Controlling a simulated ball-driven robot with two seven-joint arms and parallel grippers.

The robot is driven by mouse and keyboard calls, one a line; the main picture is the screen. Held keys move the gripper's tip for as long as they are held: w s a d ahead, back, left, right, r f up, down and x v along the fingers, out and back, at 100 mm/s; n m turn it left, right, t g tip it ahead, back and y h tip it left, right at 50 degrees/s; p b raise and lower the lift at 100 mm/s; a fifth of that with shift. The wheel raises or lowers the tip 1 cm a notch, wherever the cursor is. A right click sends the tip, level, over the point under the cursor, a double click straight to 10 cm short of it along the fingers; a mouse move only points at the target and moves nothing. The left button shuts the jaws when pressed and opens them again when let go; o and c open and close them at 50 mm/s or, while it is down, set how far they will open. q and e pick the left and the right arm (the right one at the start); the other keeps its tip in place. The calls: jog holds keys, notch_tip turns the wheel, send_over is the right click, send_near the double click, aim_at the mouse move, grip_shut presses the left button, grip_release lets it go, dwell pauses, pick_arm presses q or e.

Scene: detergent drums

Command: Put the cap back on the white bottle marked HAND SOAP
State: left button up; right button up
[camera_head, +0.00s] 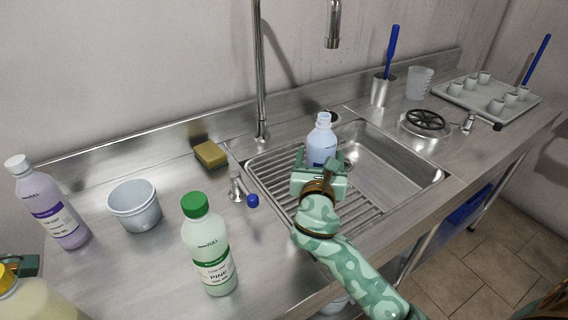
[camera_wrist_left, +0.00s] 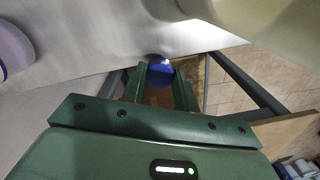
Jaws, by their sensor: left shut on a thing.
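The white bottle (camera_head: 322,142) with a bluish label stands upright at the sink, its neck bare and without a cap. Its label text is hidden or too small to read. My left gripper (camera_wrist_left: 160,82) is shut on a round blue cap (camera_wrist_left: 160,70), held between the fingertips in the left wrist view. In the head view only a green piece of the left gripper (camera_head: 30,265) shows at the left edge, and the cap there is hidden.
A green-capped PINE bottle (camera_head: 210,250), a grey tub (camera_head: 134,208), a purple-labelled bottle (camera_head: 58,212) and a yellow-capped bottle (camera_head: 30,297) stand at left. A sponge (camera_head: 210,154) and a chrome tap with a blue end (camera_head: 252,201) are beside the sink (camera_head: 400,190).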

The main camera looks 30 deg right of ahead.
aim_at(325, 128)
jog(key=c, duration=1)
jog(key=shift+o, duration=0.2)
jog(key=shift+r, duration=0.1)
